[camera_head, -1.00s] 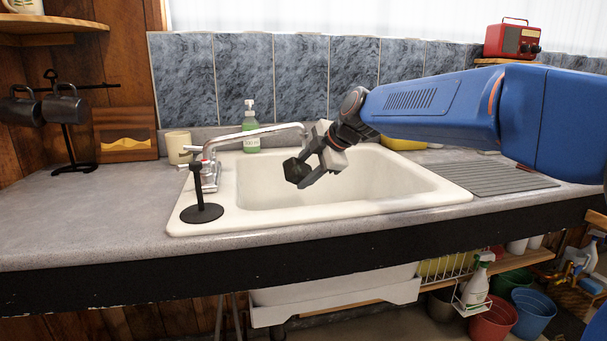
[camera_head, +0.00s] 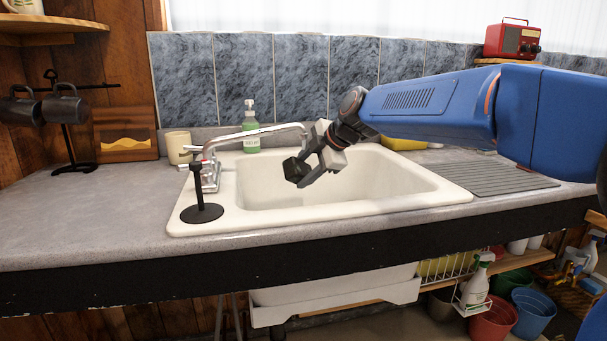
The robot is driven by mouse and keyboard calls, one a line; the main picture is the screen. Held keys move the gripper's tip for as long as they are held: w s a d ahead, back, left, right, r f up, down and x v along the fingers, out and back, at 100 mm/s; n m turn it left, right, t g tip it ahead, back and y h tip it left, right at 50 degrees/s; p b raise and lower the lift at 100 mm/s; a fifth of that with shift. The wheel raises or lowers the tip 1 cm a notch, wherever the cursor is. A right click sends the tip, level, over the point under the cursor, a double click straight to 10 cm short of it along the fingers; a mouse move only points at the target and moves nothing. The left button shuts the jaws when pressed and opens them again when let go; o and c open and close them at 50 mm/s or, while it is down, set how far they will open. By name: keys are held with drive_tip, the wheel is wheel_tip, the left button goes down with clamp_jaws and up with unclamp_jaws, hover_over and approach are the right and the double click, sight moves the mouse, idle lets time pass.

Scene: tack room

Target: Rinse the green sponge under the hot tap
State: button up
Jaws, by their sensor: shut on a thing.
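My gripper (camera_head: 308,172) is over the left part of the white sink (camera_head: 400,208), near the end of the tap's spout. It is shut on a small dark, greenish block, the green sponge (camera_head: 292,170), mostly covered by the dark fingers. The chrome tap (camera_head: 250,134) stands at the sink's back left corner, its spout reaching right over the basin. A red mark (camera_head: 197,167) shows by the tap's near handle. I cannot make out any running water.
A black upright stand (camera_head: 202,212) is on the sink's front left rim. A soap bottle (camera_head: 250,130) and a cream mug (camera_head: 178,146) stand behind the tap. A ridged drainboard (camera_head: 490,178) lies right of the sink. The left counter (camera_head: 90,220) is mostly clear.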

drive_tip(key=shift+w+d, duration=0.45)
drive_tip(key=shift+w, duration=0.4)
drive_tip(key=shift+s+d, duration=0.25)
drive_tip(key=shift+s, duration=0.65)
drive_tip(key=shift+s+d, duration=0.25)
drive_tip(key=shift+s, duration=0.6)
idle(0.3)
drive_tip(key=shift+w+a, duration=0.25)
drive_tip(key=shift+w, duration=0.6)
idle(0.4)
idle(0.3)
drive_tip(key=s+d, duration=0.4)
drive_tip(key=d, duration=0.4)
drive_tip(key=shift+s+d, duration=0.35)
drive_tip(key=shift+s, duration=0.05)
idle(0.3)
